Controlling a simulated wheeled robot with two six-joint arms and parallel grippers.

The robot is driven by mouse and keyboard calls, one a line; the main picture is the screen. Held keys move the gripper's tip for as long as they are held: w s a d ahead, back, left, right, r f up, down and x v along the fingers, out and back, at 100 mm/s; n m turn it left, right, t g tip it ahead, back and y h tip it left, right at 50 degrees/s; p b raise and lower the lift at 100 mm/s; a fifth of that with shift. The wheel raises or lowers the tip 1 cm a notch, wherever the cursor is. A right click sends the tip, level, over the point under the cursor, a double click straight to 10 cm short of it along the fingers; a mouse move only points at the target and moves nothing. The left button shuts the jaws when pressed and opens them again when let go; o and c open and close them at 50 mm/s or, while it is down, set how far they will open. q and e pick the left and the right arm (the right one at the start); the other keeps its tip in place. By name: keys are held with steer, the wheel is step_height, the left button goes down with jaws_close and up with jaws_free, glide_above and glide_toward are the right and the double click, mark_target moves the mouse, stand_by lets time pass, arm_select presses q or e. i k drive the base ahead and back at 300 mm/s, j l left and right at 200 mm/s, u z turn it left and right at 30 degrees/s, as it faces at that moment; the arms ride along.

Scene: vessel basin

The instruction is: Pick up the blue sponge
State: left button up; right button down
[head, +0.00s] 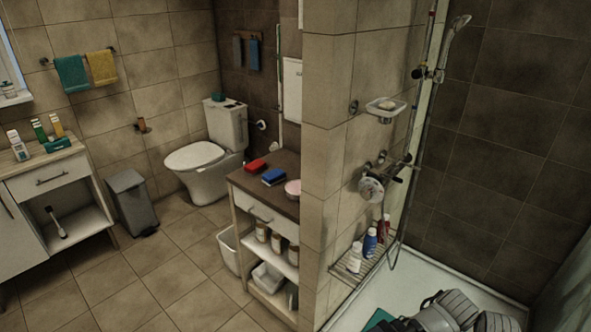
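The blue sponge (273,176) lies on the dark brown top of a small cabinet (270,205) near the middle of the head view. A red sponge (255,166) lies just behind it to the left, and a pink bowl (293,188) sits to its right, partly hidden by the tiled wall edge. Nothing is touching the blue sponge from above. No gripper fingers show in this view. Grey and black parts that look like my own arm show at the bottom right, far from the sponge.
A tiled partition wall (327,150) stands directly right of the cabinet, with a shower area beyond it. A toilet (205,155), a grey bin (132,200) and a white cabinet (45,190) stand to the left. The tiled floor (150,275) between them is clear.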

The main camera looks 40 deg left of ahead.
mark_target(272, 177)
steer(key=u, duration=1.6)
